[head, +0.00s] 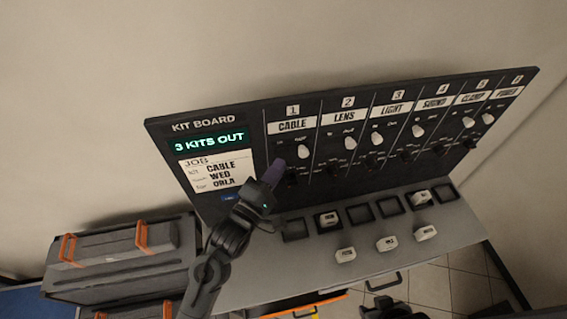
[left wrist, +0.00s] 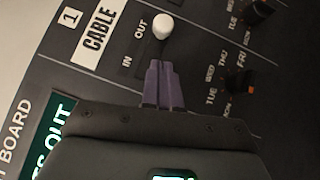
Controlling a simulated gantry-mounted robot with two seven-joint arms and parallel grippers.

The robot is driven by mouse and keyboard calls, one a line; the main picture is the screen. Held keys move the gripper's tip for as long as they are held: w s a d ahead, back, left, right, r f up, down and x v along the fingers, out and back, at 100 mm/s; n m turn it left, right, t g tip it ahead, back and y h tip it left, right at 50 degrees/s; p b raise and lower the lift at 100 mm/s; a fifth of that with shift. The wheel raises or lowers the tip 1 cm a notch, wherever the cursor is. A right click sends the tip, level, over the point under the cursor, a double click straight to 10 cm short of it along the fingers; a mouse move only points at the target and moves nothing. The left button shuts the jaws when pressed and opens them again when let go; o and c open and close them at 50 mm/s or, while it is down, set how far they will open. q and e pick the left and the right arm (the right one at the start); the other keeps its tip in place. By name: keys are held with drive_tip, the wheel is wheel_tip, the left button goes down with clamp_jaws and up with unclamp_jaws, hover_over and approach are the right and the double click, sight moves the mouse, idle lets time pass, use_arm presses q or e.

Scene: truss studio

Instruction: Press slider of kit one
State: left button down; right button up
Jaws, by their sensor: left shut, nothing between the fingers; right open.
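The kit one column of the board, headed CABLE (head: 292,126), has a white slider knob (head: 303,151) beside the word OUT. In the left wrist view the same white knob (left wrist: 162,27) stands at the OUT end, and the IN label (left wrist: 127,62) is lower. My left gripper (head: 275,172) is shut and empty, its purple fingers in front of the board, left of and below the knob. In the left wrist view its fingertips (left wrist: 164,66) show just below the knob, with a small gap in the picture; contact cannot be told. My right gripper (head: 391,309) is open, partly cut off at the bottom edge.
Dark dials (head: 292,176) sit under the sliders. The kit board (head: 228,152) display reads 3 KITS OUT. The grey ledge (head: 300,268) below holds dark square recesses (head: 294,229) and several pale blocks (head: 388,243). Grey cases (head: 118,262) with orange latches stand at the left.

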use_arm(q)
drive_tip(key=b+v, duration=0.3)
drive_tip(key=v, duration=0.7)
drive_tip(key=shift+a, duration=0.15)
drive_tip(key=shift+s, duration=0.1)
drive_tip(key=s+a+f+m+g+y+p, duration=0.3)
drive_tip(key=s+a+f+m+g+y, duration=0.2)
drive_tip(key=s, duration=0.5)
drive_tip(key=s+a+f+m+g+y+p, duration=0.3)
drive_tip(key=s+a+f+m+g+y, duration=0.2)
drive_tip(key=s+a+m+g, duration=0.3)
drive_tip(key=s+a+f+m, duration=0.1)
drive_tip(key=s+m, duration=0.1)
drive_tip(key=shift+s+a+f+m+p, duration=0.25)
drive_tip(key=shift+a+f+m+p, duration=0.05)
drive_tip(key=shift+a+f+p, duration=0.1)
